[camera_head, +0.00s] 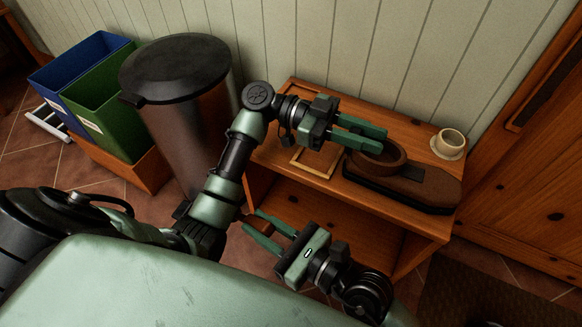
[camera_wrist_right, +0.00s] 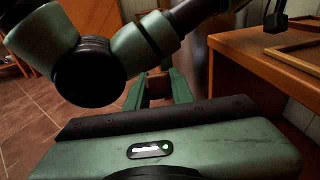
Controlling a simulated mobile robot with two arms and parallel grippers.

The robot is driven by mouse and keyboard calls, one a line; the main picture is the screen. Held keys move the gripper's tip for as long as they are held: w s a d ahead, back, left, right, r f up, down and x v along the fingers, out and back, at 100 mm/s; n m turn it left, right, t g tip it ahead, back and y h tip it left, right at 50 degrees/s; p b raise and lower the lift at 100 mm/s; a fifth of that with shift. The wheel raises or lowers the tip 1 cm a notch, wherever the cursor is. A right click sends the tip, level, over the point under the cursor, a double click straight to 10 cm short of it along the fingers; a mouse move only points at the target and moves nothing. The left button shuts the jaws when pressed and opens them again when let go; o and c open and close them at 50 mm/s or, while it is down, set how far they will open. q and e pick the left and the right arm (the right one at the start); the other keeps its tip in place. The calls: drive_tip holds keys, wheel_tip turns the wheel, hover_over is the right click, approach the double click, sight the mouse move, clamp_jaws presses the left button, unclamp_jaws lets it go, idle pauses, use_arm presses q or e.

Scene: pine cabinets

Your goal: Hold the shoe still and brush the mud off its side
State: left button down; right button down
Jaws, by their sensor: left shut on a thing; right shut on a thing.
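A brown shoe (camera_head: 425,185) with a black sole lies on the wooden cabinet top, its round opening towards the back left. My left gripper (camera_head: 381,141) is shut on the rim of this opening. No mud can be made out on the side that shows. My right gripper (camera_head: 252,221) is in front of the cabinet, to the left of and lower than the shoe, well apart from it. It is shut on a small brown thing, probably the brush, mostly hidden between the fingers. The right wrist view shows this brown thing (camera_wrist_right: 160,92) between the green fingers; bristles cannot be made out.
An empty-looking shallow wooden tray (camera_head: 312,163) lies left of the shoe. A pale cup (camera_head: 451,138) on a saucer stands behind it. A lidded metal bin (camera_head: 190,125) and green (camera_head: 105,110) and blue (camera_head: 75,68) boxes stand at left. The wall is close behind the cabinet.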

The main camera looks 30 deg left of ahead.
drive_tip(key=d+m+t, duration=0.1)
drive_tip(key=m+t, duration=0.1)
drive_tip(key=t, duration=0.1)
drive_tip(key=d+m+t, duration=0.1)
drive_tip(key=m+t, duration=0.1)
drive_tip(key=t, duration=0.1)
drive_tip(key=d+m+t, duration=0.1)
drive_tip(key=m+t, duration=0.1)
drive_tip(key=t, duration=0.1)
drive_tip(key=shift+r+t+h, duration=0.1)
drive_tip(key=shift+t+h, duration=0.2)
drive_tip(key=shift+h, duration=0.1)
drive_tip(key=s+d+r+m+t+h, duration=0.1)
drive_tip(key=d+r+m+t+h, duration=0.1)
drive_tip(key=d+m+t+h, duration=0.45)
drive_tip(key=d+r+m+t+h, duration=0.2)
drive_tip(key=d+m+t+h, duration=0.15)
drive_tip(key=d+h, duration=0.55)
drive_tip(key=shift+y, duration=0.55)
drive_tip(key=shift+w+d+f, duration=0.1)
drive_tip(key=shift+w+d, duration=0.1)
drive_tip(key=shift+w, duration=1)
drive_tip(key=shift+w+d+f, duration=0.1)
drive_tip(key=shift+w+d, duration=0.1)
drive_tip(key=shift+w, duration=1)
drive_tip(key=shift+w+f, duration=0.1)
drive_tip(key=shift+w, duration=0.4)
